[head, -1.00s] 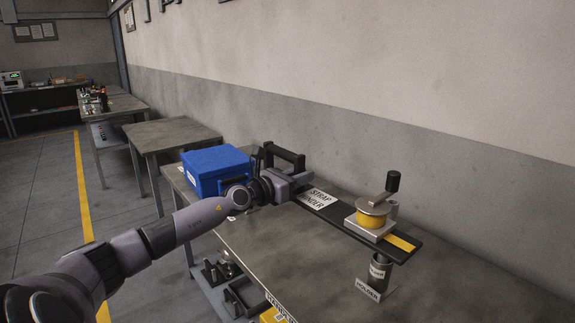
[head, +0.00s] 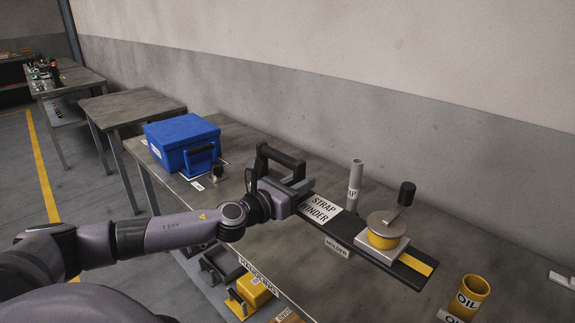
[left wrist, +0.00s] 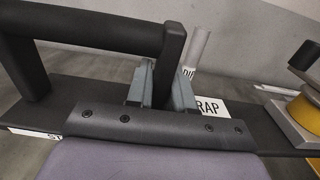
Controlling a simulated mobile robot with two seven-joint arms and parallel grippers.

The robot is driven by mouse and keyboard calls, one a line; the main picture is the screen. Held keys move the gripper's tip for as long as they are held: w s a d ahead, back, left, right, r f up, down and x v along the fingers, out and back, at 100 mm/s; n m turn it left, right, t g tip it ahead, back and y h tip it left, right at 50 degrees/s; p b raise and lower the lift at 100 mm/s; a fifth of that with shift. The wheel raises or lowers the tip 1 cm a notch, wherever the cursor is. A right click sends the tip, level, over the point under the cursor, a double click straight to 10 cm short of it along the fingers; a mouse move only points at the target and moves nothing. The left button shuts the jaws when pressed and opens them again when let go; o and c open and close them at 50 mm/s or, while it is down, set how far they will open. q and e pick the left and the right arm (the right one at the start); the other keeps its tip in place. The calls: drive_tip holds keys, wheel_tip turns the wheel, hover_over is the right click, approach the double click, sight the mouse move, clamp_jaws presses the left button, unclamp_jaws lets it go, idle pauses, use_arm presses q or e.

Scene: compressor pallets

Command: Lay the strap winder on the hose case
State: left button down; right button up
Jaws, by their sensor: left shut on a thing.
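The strap winder (head: 345,231) is a long dark board with a white name label, a yellow reel with a crank at its right end and a black handle at its left end. My left gripper (head: 300,189) is shut on that handle; the fingers also show around the handle's post in the left wrist view (left wrist: 162,88). The board appears held level above the table. A blue case (head: 183,143) with a front handle, which I take for the hose case, stands at the table's far left end, apart from the winder. Its lid top is bare. My right gripper is not in view.
A grey tube (head: 355,184) stands behind the winder. A yellow oil cup (head: 470,296) stands at the right. A small dark knob (head: 217,172) is beside the blue case. Yellow and dark items sit below the table's front edge. The wall runs close behind.

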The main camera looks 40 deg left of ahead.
use_arm(q)
drive_tip(key=s+d+f+n+y, duration=0.1)
drive_tip(key=s+d+f, duration=0.3)
drive_tip(key=s+d, duration=1)
drive_tip(key=shift+d+y, duration=0.6)
drive_tip(key=shift+d, duration=0.2)
